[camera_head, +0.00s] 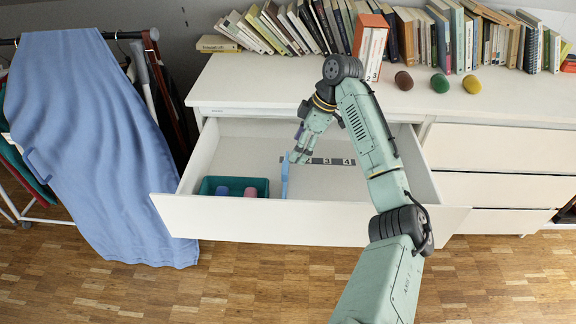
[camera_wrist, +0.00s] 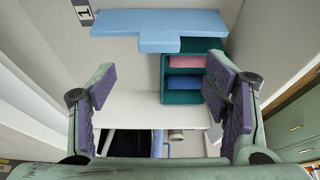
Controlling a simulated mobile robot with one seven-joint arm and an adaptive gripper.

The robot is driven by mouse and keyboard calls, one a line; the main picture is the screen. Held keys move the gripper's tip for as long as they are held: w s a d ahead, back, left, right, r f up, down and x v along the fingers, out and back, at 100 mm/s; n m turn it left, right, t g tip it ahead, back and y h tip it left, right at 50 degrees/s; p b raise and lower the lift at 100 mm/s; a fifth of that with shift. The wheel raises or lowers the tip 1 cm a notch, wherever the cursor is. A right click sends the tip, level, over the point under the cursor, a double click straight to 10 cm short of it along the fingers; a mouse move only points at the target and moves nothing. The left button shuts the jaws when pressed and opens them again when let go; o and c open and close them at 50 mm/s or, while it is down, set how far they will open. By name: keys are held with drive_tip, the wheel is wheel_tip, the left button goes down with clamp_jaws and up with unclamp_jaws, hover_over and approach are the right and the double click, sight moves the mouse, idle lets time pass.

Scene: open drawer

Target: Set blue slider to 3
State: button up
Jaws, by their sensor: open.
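The blue slider (camera_head: 285,177) is a thin upright blue piece in the open drawer (camera_head: 232,143), at the left end of the dark number strip (camera_head: 330,161). The digits 3 and 4 can be read to its right; my gripper partly covers the strip's left end. In the wrist view the slider (camera_wrist: 160,24) is a wide blue bar with a short tab, beside a label reading 1 (camera_wrist: 83,12). My gripper (camera_head: 298,155) is over the drawer close to the slider. Its purple-padded fingers (camera_wrist: 162,84) are wide apart and empty, with the slider ahead of them; contact cannot be told.
A teal box (camera_head: 233,187) with pink and blue items stands in the drawer left of the slider. The drawer front (camera_head: 300,221) is a raised edge. Books and several small objects stand on the dresser top (camera_head: 260,85). A blue cloth (camera_head: 90,140) hangs at left.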

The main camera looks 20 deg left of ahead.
sight(286, 167)
drive_tip(key=p+x, duration=0.1)
drive_tip(key=x, duration=0.9)
drive_tip(key=shift+a+r+p, duration=0.1)
drive_tip(key=shift+p, duration=0.2)
drive_tip(key=shift+c, duration=0.6)
clamp_jaws()
